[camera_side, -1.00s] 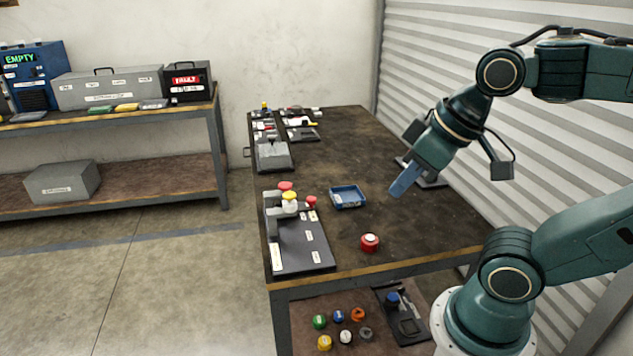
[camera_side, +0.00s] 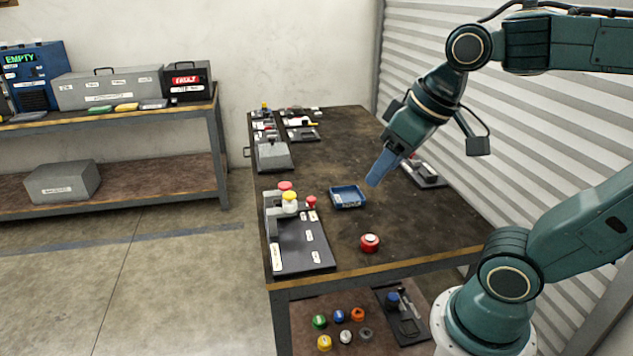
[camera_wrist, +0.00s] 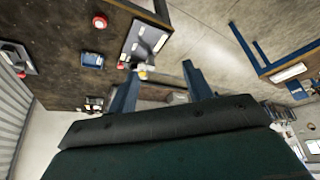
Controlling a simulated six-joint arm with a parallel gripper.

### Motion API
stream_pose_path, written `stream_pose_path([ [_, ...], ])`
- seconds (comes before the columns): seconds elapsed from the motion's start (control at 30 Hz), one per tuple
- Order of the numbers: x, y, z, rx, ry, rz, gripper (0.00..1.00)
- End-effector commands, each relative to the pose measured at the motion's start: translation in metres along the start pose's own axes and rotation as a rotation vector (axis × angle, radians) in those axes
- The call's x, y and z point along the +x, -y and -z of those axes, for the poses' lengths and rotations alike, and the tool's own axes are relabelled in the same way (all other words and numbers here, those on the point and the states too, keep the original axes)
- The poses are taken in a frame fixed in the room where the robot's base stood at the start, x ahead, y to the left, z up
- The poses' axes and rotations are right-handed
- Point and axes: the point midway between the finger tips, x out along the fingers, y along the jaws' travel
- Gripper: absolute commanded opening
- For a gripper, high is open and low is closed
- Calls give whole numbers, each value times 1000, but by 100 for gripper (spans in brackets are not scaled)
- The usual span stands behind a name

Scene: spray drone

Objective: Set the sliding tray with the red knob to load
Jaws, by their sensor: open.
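A dark board (camera_side: 302,245) with small white labels lies at the table's front left corner; the labels are too small to read. A red knob (camera_side: 311,202) stands at its far right end, beside a grey bracket topped by another red knob (camera_side: 285,186) and a yellow knob (camera_side: 290,199). I cannot tell which red knob belongs to the sliding tray. The board (camera_wrist: 147,40) also shows at the top of the wrist view. My gripper (camera_side: 374,183) is open and empty, above the table to the right of the knobs, apart from them. Its fingers (camera_wrist: 160,70) frame the wrist view.
A blue bin (camera_side: 347,196) sits between the board and my gripper. A red button (camera_side: 370,243) stands near the front edge. A grey lidded box (camera_side: 272,155) and several small devices line the far left. Another dark device (camera_side: 425,175) lies right of my gripper. The middle is clear.

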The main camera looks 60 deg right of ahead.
Motion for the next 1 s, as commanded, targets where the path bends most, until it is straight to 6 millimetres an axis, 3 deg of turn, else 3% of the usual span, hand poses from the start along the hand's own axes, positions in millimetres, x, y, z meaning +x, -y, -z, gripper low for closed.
stream_pose_path([
  [0.47, 24, -31, 100, 173, 113, -49, 50],
  [0.77, 60, -63, 154, 282, 180, -77, 50],
  [1.0, 99, -95, 189, 372, 234, -100, 50],
])
